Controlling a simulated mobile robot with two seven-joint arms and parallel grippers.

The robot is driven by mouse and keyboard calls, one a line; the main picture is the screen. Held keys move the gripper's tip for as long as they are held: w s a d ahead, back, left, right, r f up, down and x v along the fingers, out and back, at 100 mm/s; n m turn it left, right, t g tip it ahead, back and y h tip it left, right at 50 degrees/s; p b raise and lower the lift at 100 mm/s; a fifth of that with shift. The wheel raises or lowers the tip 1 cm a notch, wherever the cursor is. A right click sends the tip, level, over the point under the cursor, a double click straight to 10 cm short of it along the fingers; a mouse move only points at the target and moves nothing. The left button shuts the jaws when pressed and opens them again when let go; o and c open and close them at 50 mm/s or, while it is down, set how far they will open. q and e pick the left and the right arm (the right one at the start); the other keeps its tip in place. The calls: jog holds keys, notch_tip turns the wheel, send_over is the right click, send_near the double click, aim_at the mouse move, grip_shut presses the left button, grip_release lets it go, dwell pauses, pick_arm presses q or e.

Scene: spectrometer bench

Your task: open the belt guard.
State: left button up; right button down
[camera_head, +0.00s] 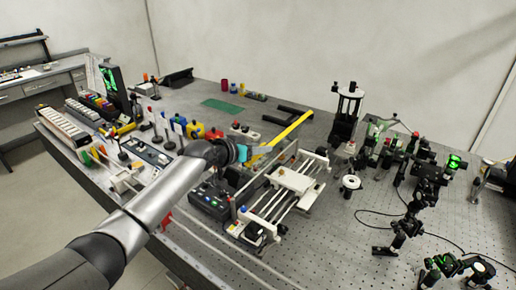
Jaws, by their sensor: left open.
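A long yellow bar (285,132), which looks like part of the belt guard, slants up to the right behind the rail stage (285,190). The stage has white blocks and parallel rods. I cannot tell clearly where the guard's panel ends or how far it stands open. My left gripper (246,154) is at the lower left end of the yellow bar, above the stage's left side. It is open; its fingers are small and partly hidden by the wrist, so I cannot tell whether they touch the bar. My right gripper is out of view.
A black control box with lit green buttons (211,201) sits below my left wrist. Racks of samples (70,130) line the left edge. A black post assembly (346,115) and several optics mounts (420,185) stand to the right. A green mat (222,106) lies behind.

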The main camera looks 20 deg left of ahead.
pick_arm(q)
jog(key=v, duration=1.5)
jog(key=shift+s+a, duration=0.1)
dwell(0.3)
